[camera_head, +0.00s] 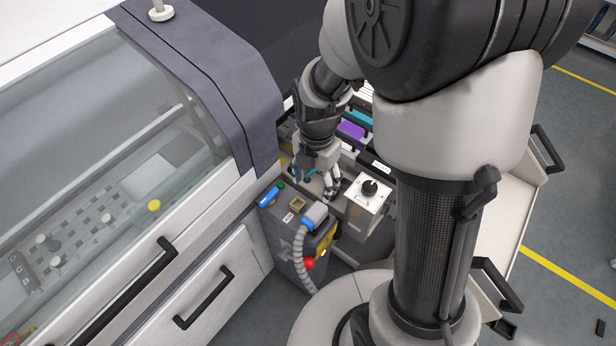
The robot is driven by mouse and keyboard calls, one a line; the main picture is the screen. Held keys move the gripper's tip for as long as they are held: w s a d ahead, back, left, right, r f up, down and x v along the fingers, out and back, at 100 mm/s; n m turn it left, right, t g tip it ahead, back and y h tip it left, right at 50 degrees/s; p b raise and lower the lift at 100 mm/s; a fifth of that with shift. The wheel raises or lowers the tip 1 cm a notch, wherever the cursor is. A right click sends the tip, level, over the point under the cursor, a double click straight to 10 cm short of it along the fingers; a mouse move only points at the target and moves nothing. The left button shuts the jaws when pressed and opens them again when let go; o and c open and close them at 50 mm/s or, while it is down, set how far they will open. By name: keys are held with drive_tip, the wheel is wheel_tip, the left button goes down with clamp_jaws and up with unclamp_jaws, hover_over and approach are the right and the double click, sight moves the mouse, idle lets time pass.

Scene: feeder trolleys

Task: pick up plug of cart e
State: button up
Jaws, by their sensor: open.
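A plug (315,214) with a grey and blue body sits on top of a dark grey cabinet (282,238). A grey corrugated hose (299,252) runs down from it. No letter that marks cart e can be read in this view. My gripper (331,192) points down just behind the plug and to its right, beside a white box with a black knob (370,188). It is open. I see nothing between its fingers, though its fingertips are small and partly hidden.
A machine with a clear cover (95,130) and drawers fills the left. A blue part (270,196), a small socket-like part (297,204) and a red button (309,264) are on the cabinet. Feeders with purple (351,130) and teal parts stand behind my gripper.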

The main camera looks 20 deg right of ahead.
sight(316, 211)
wheel_tip(316, 211, down, 11)
drive_tip(key=b, duration=0.3)
drive_tip(key=f+b, duration=0.1)
drive_tip(key=f, duration=0.2)
drive_tip(key=f+b, duration=0.1)
drive_tip(key=f, duration=0.1)
drive_tip(key=shift+d+f+b, duration=0.2)
drive_tip(key=shift+d+b, duration=0.05)
drive_tip(key=shift+b, duration=0.05)
drive_tip(key=shift+r, duration=0.1)
clamp_jaws()
